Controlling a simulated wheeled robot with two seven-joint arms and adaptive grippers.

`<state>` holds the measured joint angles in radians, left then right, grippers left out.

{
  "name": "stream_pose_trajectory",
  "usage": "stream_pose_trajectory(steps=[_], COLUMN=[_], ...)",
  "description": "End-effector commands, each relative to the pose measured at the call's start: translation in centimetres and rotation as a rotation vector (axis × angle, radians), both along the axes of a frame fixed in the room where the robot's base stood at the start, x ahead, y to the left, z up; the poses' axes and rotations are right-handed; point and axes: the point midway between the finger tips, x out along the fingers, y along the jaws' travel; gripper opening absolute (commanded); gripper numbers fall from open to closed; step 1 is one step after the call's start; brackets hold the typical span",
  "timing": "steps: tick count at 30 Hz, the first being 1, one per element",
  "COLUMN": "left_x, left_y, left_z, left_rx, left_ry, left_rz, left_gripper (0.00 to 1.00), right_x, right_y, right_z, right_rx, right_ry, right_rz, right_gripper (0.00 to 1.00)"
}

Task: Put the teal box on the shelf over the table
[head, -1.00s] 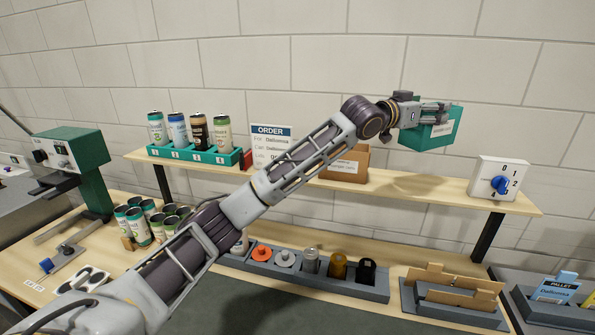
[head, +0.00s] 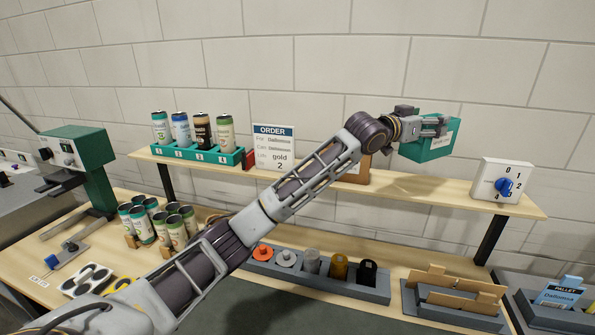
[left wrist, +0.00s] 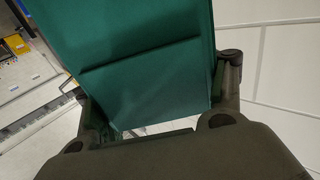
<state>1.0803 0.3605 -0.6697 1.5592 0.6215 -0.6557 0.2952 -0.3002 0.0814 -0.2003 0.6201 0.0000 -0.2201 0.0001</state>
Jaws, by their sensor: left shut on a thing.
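The teal box (head: 430,148) is held by my left gripper (head: 432,127) above the right part of the shelf (head: 420,184). A small gap seems to show between the box's underside and the shelf board. In the left wrist view the teal box (left wrist: 130,60) fills the middle, with the fingers at both its sides. The shelf runs along the wall over the table (head: 130,240). My right gripper is not seen in either view.
On the shelf stand a teal rack of cans (head: 195,155), an order sign (head: 277,146), a brown box (head: 356,171) partly behind my arm, and a dial box (head: 502,180). Shelf room between the brown box and dial box is clear. Below are several cans and a grey holder (head: 310,270).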

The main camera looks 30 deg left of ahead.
Motion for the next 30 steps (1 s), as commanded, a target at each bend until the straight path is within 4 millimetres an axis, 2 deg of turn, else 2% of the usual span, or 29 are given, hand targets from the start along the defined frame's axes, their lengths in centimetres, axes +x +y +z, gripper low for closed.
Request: stream_pose_trajectory(steps=[22,26,30], left_x=[0.1,0.1,0.1], left_y=[0.1,0.1,0.1], left_z=[-0.4,-1.0,-2.6], left_rx=[0.000,0.000,0.000], left_ry=[-0.001,0.000,0.002], left_rz=[0.005,0.006,0.005], left_gripper=[0.40,0.40,0.40], right_x=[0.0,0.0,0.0], right_y=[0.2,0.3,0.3], right_z=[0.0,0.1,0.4], right_rx=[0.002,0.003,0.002], right_ry=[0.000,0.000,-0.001], right_rz=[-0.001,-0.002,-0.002], right_gripper=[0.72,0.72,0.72])
